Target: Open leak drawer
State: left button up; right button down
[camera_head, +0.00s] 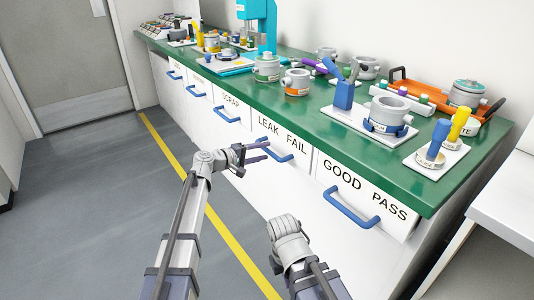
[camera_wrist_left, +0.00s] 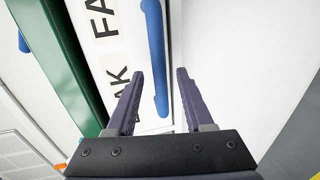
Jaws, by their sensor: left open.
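The leak drawer (camera_head: 262,129) has a white front labelled LEAK FAIL, under the green counter, and looks closed. Its blue bar handle (camera_head: 287,155) is partly behind my left gripper (camera_head: 267,151) in the head view. That gripper is open, with its dark fingers pointing at the handle. In the left wrist view the handle (camera_wrist_left: 156,60) runs lengthwise between the two finger lines of the gripper (camera_wrist_left: 159,72). The fingers do not grip it; the depth gap is unclear. My right arm is low in the head view, and its fingers do not show.
The GOOD PASS drawer (camera_head: 365,190) is to the right and the SCRAP drawer (camera_head: 230,105) to the left; both look closed. The green counter (camera_head: 330,150) overhangs the drawers and carries pots, blocks and an orange tray (camera_head: 432,93). The grey floor (camera_head: 90,200) in front is clear.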

pick_arm(q)
jog(key=shift+x, duration=1.2)
jog(key=shift+c, duration=0.3)
jog(key=shift+s, duration=0.1)
grip_shut()
